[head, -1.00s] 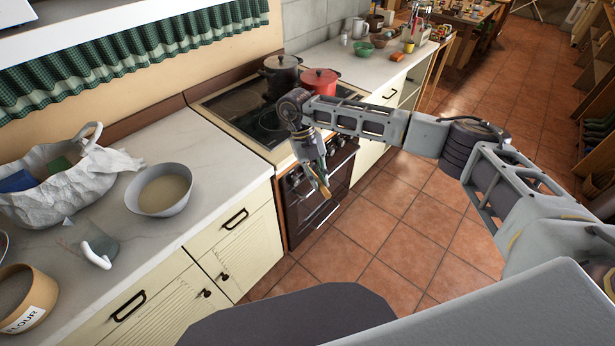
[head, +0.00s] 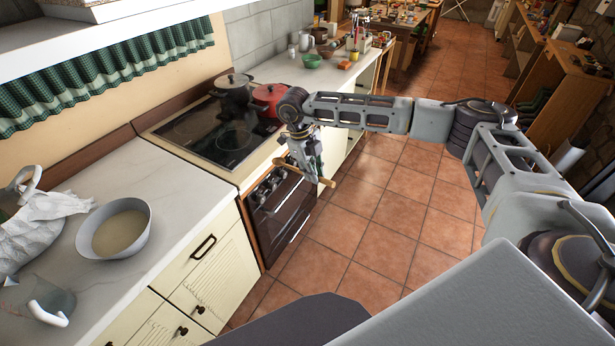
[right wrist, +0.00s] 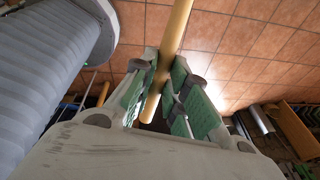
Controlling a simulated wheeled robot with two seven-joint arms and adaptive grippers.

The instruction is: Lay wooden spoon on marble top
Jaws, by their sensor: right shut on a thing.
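The wooden spoon (head: 325,182) is in my right gripper (head: 314,176), in front of the stove and above the tiled floor. In the right wrist view its yellow-brown handle (right wrist: 177,30) runs between the two green-padded fingers (right wrist: 168,88), which are shut on it. The spoon's far parts are partly hidden by the gripper. The marble top (head: 180,195) is the pale veined counter at the left, and the spoon is to its right, apart from it. My left gripper is not in view.
A bowl (head: 142,246) of pale contents, a white crumpled bag (head: 35,235) and a clear cup (head: 40,295) stand on the counter's left. The stove (head: 215,135) carries a dark pot (head: 234,97) and red pot (head: 268,99). The counter's right part is bare.

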